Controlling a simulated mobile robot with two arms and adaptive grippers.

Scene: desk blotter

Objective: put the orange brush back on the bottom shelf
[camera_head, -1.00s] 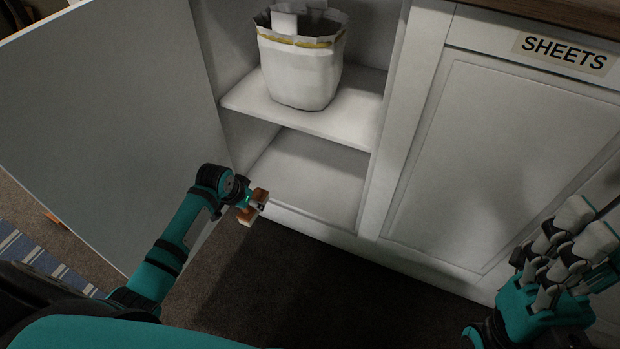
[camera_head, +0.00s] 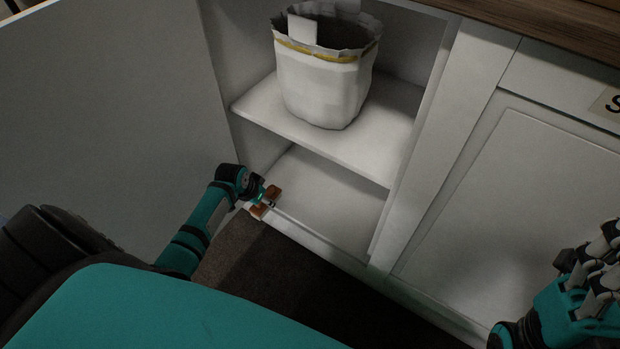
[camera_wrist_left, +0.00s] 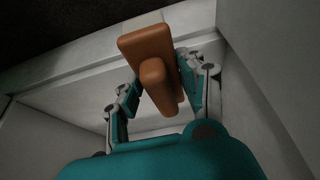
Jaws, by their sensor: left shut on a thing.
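The orange brush (camera_head: 262,208) is in my left gripper (camera_head: 266,198), at the front left edge of the bottom shelf (camera_head: 330,196) in the head view. In the left wrist view the orange brush (camera_wrist_left: 146,42) shows its flat block and handle, with the fingers of my left gripper (camera_wrist_left: 158,95) on either side. The left gripper is shut on it. A pale part shows at the brush's far end. My right gripper (camera_head: 600,270) is at the lower right, away from the shelf, with its fingers partly cut off by the frame edge.
A white fabric basket (camera_head: 322,85) with a yellow band stands on the upper shelf (camera_head: 255,110). The bottom shelf looks empty. The open cabinet door (camera_head: 110,110) is on the left, and a closed door (camera_head: 510,190) is on the right. Dark carpet (camera_head: 290,285) lies in front.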

